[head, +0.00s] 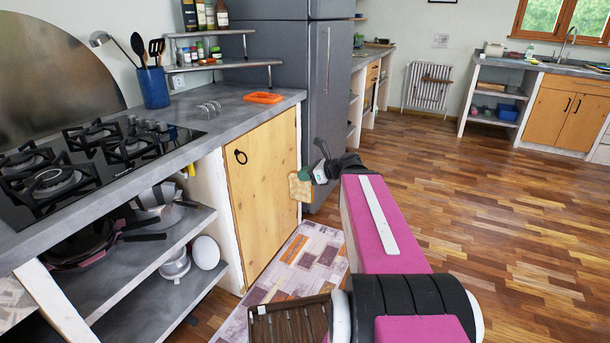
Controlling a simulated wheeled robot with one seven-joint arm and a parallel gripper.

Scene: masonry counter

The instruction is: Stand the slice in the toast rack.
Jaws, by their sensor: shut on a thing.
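The slice (299,188) is a square, light-brown piece of toast. My gripper (312,176) is shut on it and holds it up in front of the wooden cabinet door, lower than the counter top. The fingers are small in view and partly hidden by the arm. The toast rack (209,108) is a small metal wire rack on the grey counter, left of the orange tray. It stands apart from the slice, up and to the left of it in the picture. Its slots are too small to make out clearly.
An orange tray (263,98) lies on the counter (230,97) near its right edge. A black gas hob (95,155), a blue utensil pot (153,88) and a shelf of jars (225,63) are around the rack. The grey fridge (290,90) stands behind. The floor at right is clear.

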